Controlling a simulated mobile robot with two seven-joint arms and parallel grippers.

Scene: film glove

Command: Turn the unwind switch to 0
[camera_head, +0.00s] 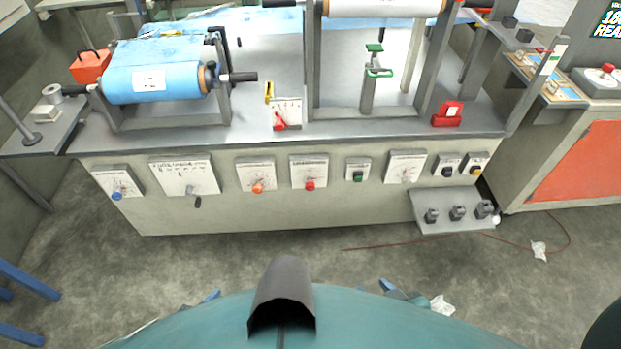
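The unwind switch is among several control panels on the machine's front; their lettering is too small to read, so I cannot tell which it is. From the left come a blue knob (116,196), a wide panel (184,174) with a dark lever (197,202) below it, an orange knob (258,188) and a red knob (310,185). My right gripper (392,288) shows only in small part at the bottom, far from the panels. At most a blue sliver of my left one shows.
A blue film roll (152,82) sits on the machine top (270,125) at left. A red box (447,114) stands at the right. Floor before the machine is mostly clear.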

